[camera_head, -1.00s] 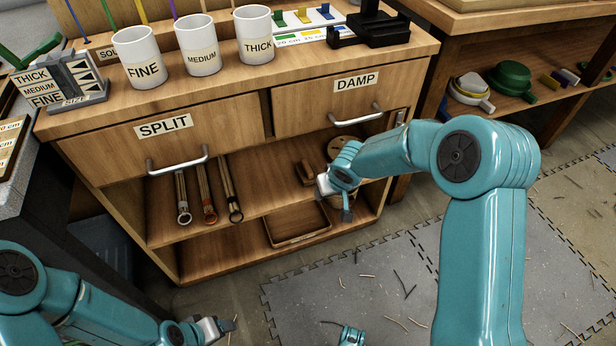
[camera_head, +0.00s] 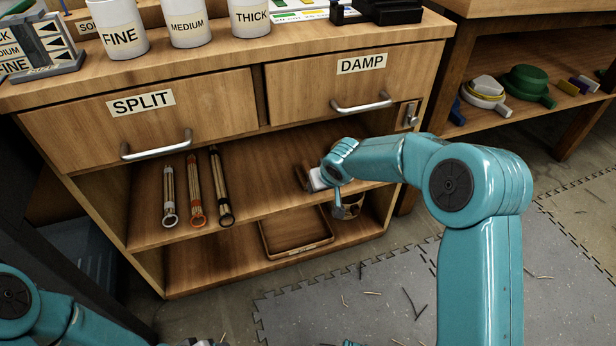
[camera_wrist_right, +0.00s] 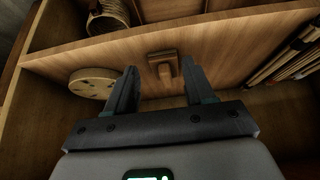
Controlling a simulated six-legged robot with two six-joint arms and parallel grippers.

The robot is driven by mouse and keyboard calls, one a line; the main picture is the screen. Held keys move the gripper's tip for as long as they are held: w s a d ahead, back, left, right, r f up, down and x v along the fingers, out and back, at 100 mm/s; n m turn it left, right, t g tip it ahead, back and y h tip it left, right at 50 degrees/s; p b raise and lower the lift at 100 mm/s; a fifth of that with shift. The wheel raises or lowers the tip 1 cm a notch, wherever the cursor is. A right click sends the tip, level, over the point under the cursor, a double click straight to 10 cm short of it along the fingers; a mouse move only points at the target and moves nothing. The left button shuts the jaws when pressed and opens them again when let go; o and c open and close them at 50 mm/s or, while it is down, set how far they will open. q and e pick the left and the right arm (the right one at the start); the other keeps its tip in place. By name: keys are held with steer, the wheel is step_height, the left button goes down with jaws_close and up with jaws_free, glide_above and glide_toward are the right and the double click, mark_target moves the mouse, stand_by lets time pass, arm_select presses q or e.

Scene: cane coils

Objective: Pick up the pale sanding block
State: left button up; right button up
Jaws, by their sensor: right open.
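A small brown wooden block (camera_wrist_right: 163,62) lies on the upper open shelf (camera_head: 265,190). A lighter, narrower piece shows at its near side; I cannot tell whether it is separate. In the head view the block (camera_head: 304,174) is partly hidden behind my right gripper (camera_head: 322,190). In the wrist view my right gripper (camera_wrist_right: 160,78) is open and empty, its fingers pointing toward the block, which appears between the fingertips and apart from them. No clearly pale block stands out. My left gripper (camera_head: 205,343) is barely visible at the bottom edge.
A round wooden disc (camera_wrist_right: 92,84) lies beside the block. Several cane bundles (camera_head: 195,190) lie left on the same shelf. The SPLIT drawer (camera_head: 80,130) and DAMP drawer (camera_head: 290,90) are shut above. A shallow tray (camera_head: 270,246) is on the lower shelf.

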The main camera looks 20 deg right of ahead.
steer(key=w+p, duration=0.1)
steer(key=w, duration=0.7)
steer(key=shift+w+a, duration=0.15)
steer(key=shift+w, duration=0.15)
steer(key=b+x, duration=0.1)
steer(key=x, duration=0.4)
steer(key=shift+w+f, duration=0.1)
steer(key=shift+w, duration=0.05)
jaws_close()
